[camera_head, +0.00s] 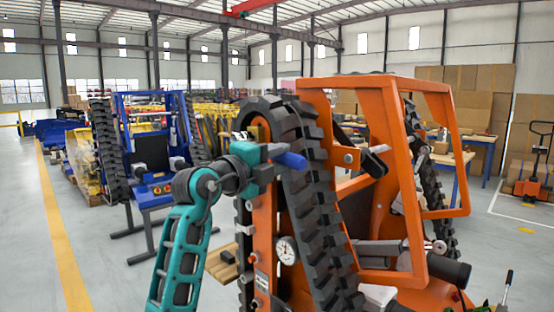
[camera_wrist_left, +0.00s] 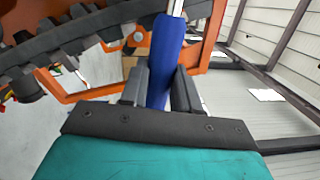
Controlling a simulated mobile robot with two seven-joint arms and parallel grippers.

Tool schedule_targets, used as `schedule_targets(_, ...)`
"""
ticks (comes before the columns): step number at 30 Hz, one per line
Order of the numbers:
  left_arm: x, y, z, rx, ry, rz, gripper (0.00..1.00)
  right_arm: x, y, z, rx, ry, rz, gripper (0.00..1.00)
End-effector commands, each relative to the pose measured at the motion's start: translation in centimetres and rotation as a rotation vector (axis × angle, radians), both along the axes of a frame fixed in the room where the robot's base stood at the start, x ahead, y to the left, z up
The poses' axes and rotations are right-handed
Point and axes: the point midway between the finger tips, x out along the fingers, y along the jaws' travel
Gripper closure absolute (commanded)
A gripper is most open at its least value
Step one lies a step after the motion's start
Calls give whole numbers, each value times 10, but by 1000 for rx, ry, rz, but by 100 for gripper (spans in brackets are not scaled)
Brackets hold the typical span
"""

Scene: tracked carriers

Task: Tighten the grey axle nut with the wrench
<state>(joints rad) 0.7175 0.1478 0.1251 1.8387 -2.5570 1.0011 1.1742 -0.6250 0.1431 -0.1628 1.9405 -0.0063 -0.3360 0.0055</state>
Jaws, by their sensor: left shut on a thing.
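My left gripper (camera_head: 276,153) is at the upper part of the near track of the orange carrier (camera_head: 384,92). It is shut on the blue handle of the wrench (camera_head: 291,159). In the left wrist view the blue handle (camera_wrist_left: 165,60) stands between the two dark fingers (camera_wrist_left: 160,88), and a bright metal shank shows beyond it. The wrench's head is out of sight. I cannot tell for sure which grey fitting is the axle nut; a round grey one (camera_head: 348,158) shows on the orange frame. My right gripper is not in view.
The black rubber track (camera_head: 318,215) runs close beside my left arm. A blue carrier (camera_head: 150,185) stands behind at left. Open floor (camera_head: 110,270) lies at left, with a yellow line (camera_head: 62,235).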

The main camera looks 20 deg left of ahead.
Motion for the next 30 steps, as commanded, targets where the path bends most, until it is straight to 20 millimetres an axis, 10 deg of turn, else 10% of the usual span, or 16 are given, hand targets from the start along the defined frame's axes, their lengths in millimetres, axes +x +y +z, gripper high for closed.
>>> schedule_targets(30, 2, 6, -27, 167, -73, 2, 100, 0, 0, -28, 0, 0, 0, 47)
